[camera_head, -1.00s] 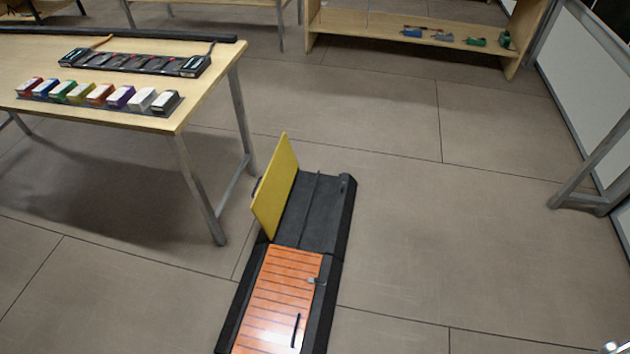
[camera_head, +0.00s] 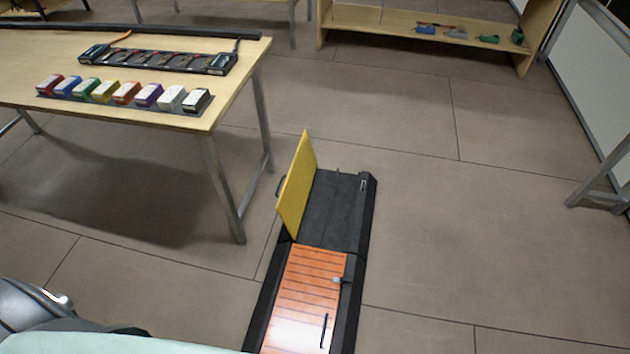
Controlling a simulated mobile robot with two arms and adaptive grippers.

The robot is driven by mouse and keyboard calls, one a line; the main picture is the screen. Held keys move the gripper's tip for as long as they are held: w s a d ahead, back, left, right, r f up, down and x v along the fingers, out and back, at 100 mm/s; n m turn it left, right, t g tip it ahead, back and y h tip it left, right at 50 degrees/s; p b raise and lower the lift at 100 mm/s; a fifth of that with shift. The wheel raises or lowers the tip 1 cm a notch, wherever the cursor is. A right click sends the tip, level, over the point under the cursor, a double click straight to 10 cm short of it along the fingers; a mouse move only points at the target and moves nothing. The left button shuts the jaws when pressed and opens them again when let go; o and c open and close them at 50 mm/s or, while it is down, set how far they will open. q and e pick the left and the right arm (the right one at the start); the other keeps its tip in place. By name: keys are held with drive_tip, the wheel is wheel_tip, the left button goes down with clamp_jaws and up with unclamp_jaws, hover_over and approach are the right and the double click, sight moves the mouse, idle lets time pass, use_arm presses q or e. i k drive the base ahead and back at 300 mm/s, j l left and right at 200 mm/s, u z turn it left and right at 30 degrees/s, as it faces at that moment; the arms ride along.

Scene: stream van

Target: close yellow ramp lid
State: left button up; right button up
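The yellow ramp lid (camera_head: 299,185) stands open, close to upright, along the left edge of the far section of a low black ramp (camera_head: 366,215) on the floor. A small dark handle (camera_head: 280,186) shows at the lid's left side. The dark compartment (camera_head: 335,208) beside the lid is uncovered. The near section has an orange slatted lid (camera_head: 308,290) lying flat, with a dark bar handle and a small latch. Part of my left arm shows at the bottom left, but its gripper fingers cannot be made out. My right gripper is out of view.
A wooden table (camera_head: 140,60) stands to the left; its metal leg (camera_head: 222,185) is close to the yellow lid. Several coloured boxes (camera_head: 125,93) and a black tray (camera_head: 155,60) are on it. Open floor (camera_head: 450,230) lies right of the ramp. A shelf (camera_head: 430,45) is behind.

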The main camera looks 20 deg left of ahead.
sight(295, 182)
drive_tip(key=j+z, duration=0.15)
drive_tip(key=j, duration=0.25)
drive_tip(key=k+j+z, duration=0.1)
drive_tip(key=j, duration=0.25)
drive_tip(key=k+j+z, duration=0.15)
drive_tip(key=j, duration=0.25)
drive_tip(key=k+j+z, duration=0.15)
drive_tip(key=j, duration=0.25)
drive_tip(key=j+z, duration=0.1)
drive_tip(key=j, duration=0.25)
drive_tip(key=k+j+z, duration=0.15)
drive_tip(key=j, duration=0.2)
drive_tip(key=k+j, duration=0.2)
drive_tip(key=j, duration=0.2)
drive_tip(key=k+j, duration=0.15)
drive_tip(key=j, duration=0.25)
drive_tip(key=k+j, duration=0.2)
drive_tip(key=j, duration=0.15)
drive_tip(key=k+j, duration=0.15)
drive_tip(key=j, duration=0.25)
drive_tip(key=k+j, duration=0.2)
drive_tip(key=j, duration=0.2)
drive_tip(key=i+j, duration=0.2)
drive_tip(key=i, duration=0.15)
drive_tip(key=i+j, duration=0.2)
drive_tip(key=i, duration=0.2)
